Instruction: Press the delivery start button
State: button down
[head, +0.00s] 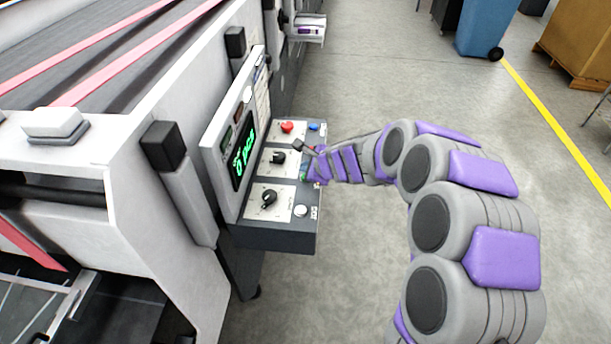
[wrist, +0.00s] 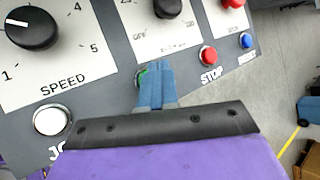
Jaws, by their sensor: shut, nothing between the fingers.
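The grey control panel (head: 275,238) is mounted on the side of the machine. In the wrist view a green button (wrist: 141,77) is mostly hidden behind my fingertips; its label is not visible. My gripper (wrist: 155,72) is shut and empty, its blue fingers together right at the green button. I cannot tell whether they touch it. In the head view my gripper (head: 311,170) is at the panel's right edge, near the middle plate.
A red STOP button (wrist: 208,55) and a blue RESET button (wrist: 246,41) lie right of my fingers. A white button (wrist: 52,120) and the SPEED knob (wrist: 33,28) lie left. A green-lit display (head: 243,155) stands behind.

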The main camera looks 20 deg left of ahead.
jog(key=shift+f, duration=0.35)
